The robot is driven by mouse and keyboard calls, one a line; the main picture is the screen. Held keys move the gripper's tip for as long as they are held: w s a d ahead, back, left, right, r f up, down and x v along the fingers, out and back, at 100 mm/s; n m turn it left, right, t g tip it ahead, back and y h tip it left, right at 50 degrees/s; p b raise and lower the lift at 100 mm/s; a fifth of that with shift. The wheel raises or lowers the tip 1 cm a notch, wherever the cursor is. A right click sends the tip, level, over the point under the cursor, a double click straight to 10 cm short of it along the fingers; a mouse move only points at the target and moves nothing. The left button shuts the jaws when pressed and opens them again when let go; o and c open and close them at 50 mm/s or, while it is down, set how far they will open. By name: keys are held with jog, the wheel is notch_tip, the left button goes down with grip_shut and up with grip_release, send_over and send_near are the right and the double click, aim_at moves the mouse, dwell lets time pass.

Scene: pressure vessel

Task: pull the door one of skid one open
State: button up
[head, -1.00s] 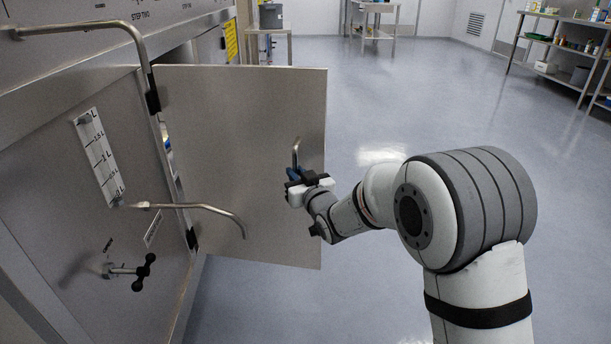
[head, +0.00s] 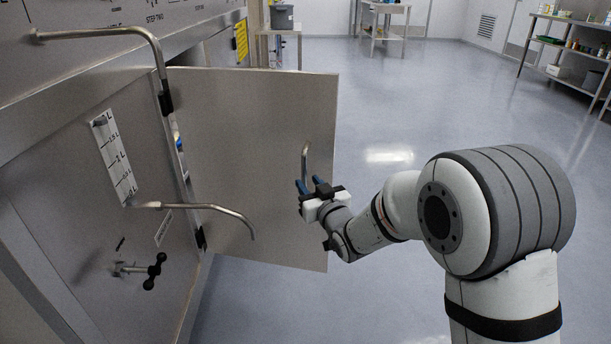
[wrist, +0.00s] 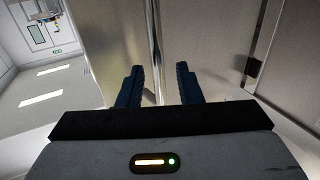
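The door (head: 240,150) of the skid is a flat grey metal panel. It is swung out from the cabinet at a wide angle, hinged on its left edge. Its bent metal handle (head: 305,158) sits near the free edge. My gripper (head: 313,186) is at the lower end of the handle. In the wrist view my gripper (wrist: 159,84) has its two blue fingers spread apart. A shiny upright bar, which looks like the handle (wrist: 151,45), shows beyond and between them, with no clear contact on either finger.
Bent pipes (head: 215,210) and a black-knobbed valve (head: 150,270) stick out from the cabinet front at left. A bin on a small table (head: 280,25) stands behind the door. Shelves (head: 570,50) stand at far right. The floor (head: 420,110) right of the door is clear.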

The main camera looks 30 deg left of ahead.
jog(key=v, duration=0.3)
jog(key=shift+s+d+p, duration=0.15)
jog(key=shift+s+p, duration=0.05)
jog(key=shift+p, duration=0.1)
jog(key=w+d+r+m+h+p, duration=0.35)
jog(key=d+r+h+p, duration=0.45)
jog(key=d+r+p, duration=0.95)
jog(key=s+d+r+m+g+h+p, duration=0.1)
jog(key=s+d+r+m+h+p, duration=0.2)
jog(key=d, duration=0.5)
jog(key=s+d+r+m+g+h+p, duration=0.1)
jog(key=s+d+r+g+p, duration=0.1)
jog(key=s+d+r+p, duration=0.45)
jog(key=s+d+r+m+g+h+p, duration=0.1)
jog(key=s+d+r+g+p, duration=0.1)
jog(key=s+d+r+p, duration=0.3)
jog(key=s+d+r+m+g+h+p, duration=0.1)
jog(key=s+d+r+p, duration=0.4)
jog(key=s, duration=0.5)
jog(key=d+m+g, duration=0.1)
jog(key=d+g, duration=0.1)
jog(key=shift+s+d+r, duration=0.3)
jog(key=shift+s, duration=0.1)
